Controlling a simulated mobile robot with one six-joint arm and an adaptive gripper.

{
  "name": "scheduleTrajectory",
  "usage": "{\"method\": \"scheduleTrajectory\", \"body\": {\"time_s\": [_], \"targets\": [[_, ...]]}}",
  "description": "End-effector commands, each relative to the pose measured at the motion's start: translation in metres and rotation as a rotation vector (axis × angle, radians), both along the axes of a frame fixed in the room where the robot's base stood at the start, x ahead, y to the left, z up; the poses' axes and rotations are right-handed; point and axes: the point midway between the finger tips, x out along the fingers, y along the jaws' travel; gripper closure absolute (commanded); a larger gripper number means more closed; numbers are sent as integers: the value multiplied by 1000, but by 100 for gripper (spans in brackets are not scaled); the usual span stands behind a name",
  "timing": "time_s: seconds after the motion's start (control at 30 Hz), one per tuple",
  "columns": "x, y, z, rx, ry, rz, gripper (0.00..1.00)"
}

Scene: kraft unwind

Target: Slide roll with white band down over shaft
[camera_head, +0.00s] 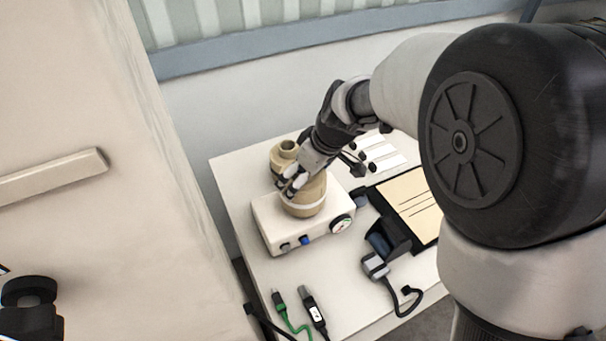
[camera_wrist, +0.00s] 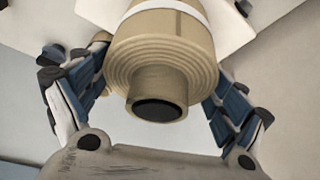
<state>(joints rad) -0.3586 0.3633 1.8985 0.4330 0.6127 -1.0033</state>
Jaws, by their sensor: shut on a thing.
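The tan kraft roll with a white band (camera_head: 306,204) is at the top of a white box-shaped unit (camera_head: 272,236). I cannot tell whether it rests on the unit or is slightly above it. My gripper (camera_head: 297,183) is shut on this roll from above and behind. In the wrist view the banded roll (camera_wrist: 165,55) is between the blue-padded fingers, its stepped end and dark core opening facing the camera. The shaft is not visible; the roll and gripper may hide it.
A second tan roll (camera_head: 284,150) stands just behind the unit. A dial (camera_head: 341,224) is on the unit's right side. A black-framed tan board (camera_head: 410,203), a dark holder (camera_head: 387,240) and cables lie to the right and front. The front table is partly clear.

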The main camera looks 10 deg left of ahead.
Motion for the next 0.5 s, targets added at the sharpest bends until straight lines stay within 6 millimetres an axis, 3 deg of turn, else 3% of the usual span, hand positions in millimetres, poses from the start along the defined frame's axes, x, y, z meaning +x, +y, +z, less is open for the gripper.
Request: {"method": "scheduleTrajectory", "body": {"time_s": [0.5], "targets": [[1,0,-4,1,-3,-1,33]]}}
